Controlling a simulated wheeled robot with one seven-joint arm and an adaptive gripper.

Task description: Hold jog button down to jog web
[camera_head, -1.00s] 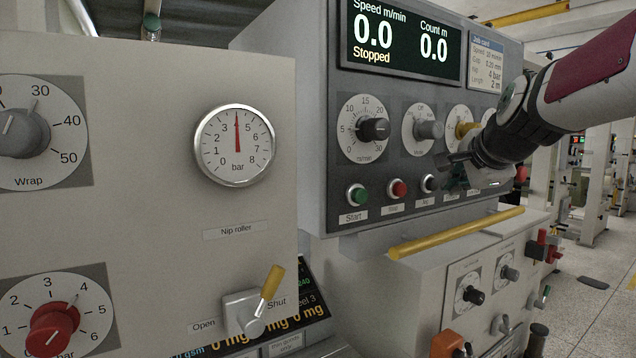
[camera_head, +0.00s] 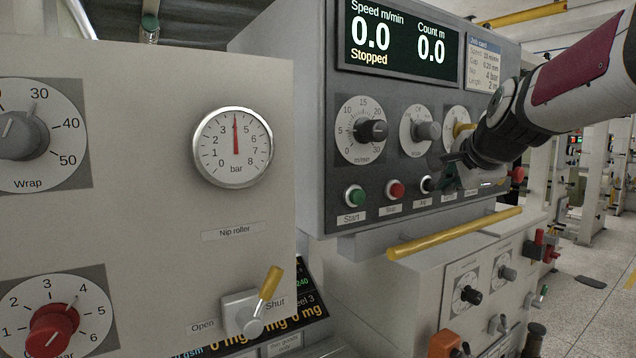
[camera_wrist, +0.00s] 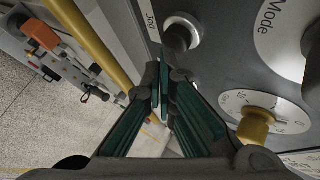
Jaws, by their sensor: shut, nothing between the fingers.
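The jog button (camera_head: 427,184) is a small black button in a silver ring on the grey control panel, right of the red button. In the wrist view the jog button (camera_wrist: 178,36) shows beside its "Jog" label (camera_wrist: 150,20). My gripper (camera_head: 446,182) is at the panel just right of the button. In the wrist view my gripper (camera_wrist: 163,82) is shut and empty, its tips close below the button. Contact cannot be told. The display (camera_head: 400,40) reads speed 0.0, count 0.0, "Stopped".
A green Start button (camera_head: 354,195) and a red button (camera_head: 395,190) sit left of the jog button. Knobs (camera_head: 371,131) are above. A yellow bar (camera_head: 455,234) runs below the panel. A yellow knob (camera_wrist: 254,125) is close to my fingers' right.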

